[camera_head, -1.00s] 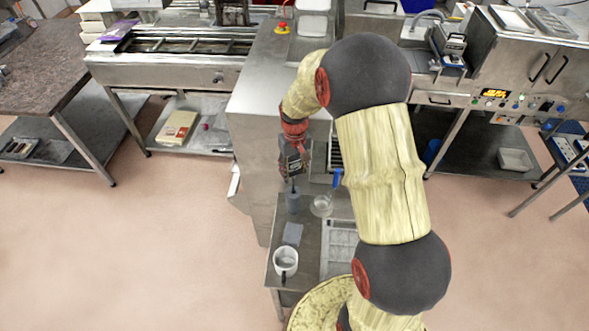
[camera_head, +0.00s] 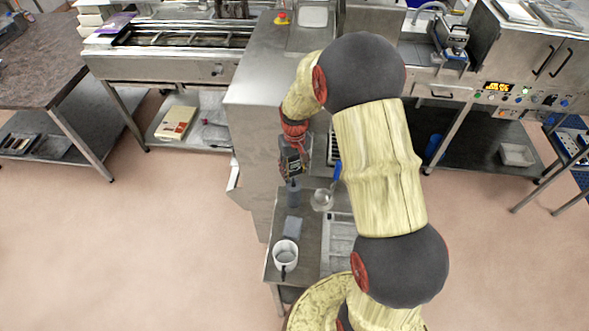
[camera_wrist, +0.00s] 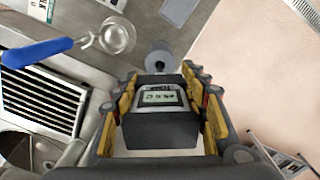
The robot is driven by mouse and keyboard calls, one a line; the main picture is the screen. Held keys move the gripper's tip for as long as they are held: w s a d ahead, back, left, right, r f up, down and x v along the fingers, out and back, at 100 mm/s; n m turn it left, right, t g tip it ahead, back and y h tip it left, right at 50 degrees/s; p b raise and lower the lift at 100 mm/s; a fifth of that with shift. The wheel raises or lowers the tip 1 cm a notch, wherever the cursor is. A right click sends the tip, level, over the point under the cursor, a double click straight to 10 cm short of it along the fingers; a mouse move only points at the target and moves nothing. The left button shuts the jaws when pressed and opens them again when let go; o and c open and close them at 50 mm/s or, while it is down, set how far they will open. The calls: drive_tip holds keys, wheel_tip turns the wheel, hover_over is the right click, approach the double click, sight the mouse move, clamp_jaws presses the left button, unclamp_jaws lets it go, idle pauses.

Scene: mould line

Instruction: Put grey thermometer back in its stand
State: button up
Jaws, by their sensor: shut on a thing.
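My gripper (camera_head: 292,170) is shut on the grey thermometer (camera_wrist: 160,122), a dark grey box with a small lit display that faces the wrist camera. The stand (camera_head: 293,195) is a grey upright cylinder on the narrow steel bench, directly below my gripper in the head view. It also shows just past the thermometer's far end in the wrist view (camera_wrist: 158,57). The thermometer's lower end is close above the stand or at its top. I cannot tell whether the probe is inside it.
A ladle with a blue handle (camera_wrist: 38,52) and a clear round cup lies close beside the stand. A tall steel cabinet (camera_head: 255,150) stands behind.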

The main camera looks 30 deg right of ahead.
sight(295, 158)
drive_tip(key=shift+f+b, duration=1.8)
drive_tip(key=shift+f, duration=1.15)
drive_tip(key=o, duration=1.2)
drive_tip(key=shift+o, duration=0.2)
wheel_tip(295, 158, up, 12)
